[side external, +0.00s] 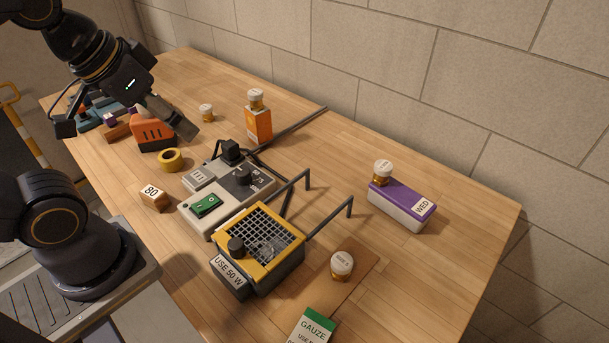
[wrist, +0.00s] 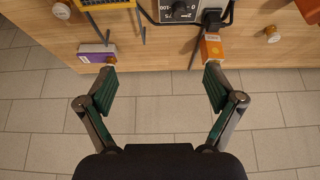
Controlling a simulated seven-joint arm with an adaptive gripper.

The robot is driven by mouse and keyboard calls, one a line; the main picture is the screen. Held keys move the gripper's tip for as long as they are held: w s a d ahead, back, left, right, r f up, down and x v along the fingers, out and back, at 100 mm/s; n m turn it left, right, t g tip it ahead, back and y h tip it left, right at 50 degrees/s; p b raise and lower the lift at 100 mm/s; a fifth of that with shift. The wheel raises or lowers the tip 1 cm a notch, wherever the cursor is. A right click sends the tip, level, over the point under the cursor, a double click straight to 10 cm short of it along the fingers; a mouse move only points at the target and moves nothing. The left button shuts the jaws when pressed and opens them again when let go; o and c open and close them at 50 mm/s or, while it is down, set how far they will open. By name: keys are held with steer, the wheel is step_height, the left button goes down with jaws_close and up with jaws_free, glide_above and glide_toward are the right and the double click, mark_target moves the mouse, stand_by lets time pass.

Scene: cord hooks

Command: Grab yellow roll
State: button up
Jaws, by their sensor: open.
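The yellow roll (side external: 171,160) is a short ring with a dark hole, lying flat on the wooden table in the side view, just in front of an orange tool-like block. It does not show in the wrist view. My gripper (side external: 124,126) is at the upper left of the side view, above the table and apart from the roll, beyond it and to its left. In the wrist view my gripper (wrist: 160,70) has its two fingers spread wide with nothing between them; the grey tiled wall shows behind them.
The orange block (side external: 152,133) stands close behind the roll. An "80" block (side external: 154,197) and a grey device (side external: 222,193) are nearby. A yellow-topped mesh unit (side external: 262,240) with prongs, an orange box (side external: 258,124) and a purple-topped box (side external: 401,204) stand farther right.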

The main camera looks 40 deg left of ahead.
steer(key=w+a+r+m, duration=0.3)
steer(key=w+a, duration=0.1)
steer(key=w, duration=0.2)
steer(key=n+g, duration=0.5)
steer(key=g, duration=0.1)
glide_above(170, 154)
steer(key=d, duration=0.1)
step_height(170, 154, down, 14)
steer(key=r, duration=0.1)
steer(key=f, duration=1.1)
steer(key=shift+s+f, duration=0.15)
steer(key=shift+s, duration=0.2)
steer(key=f, duration=0.5)
steer(key=shift+d+f, duration=0.3)
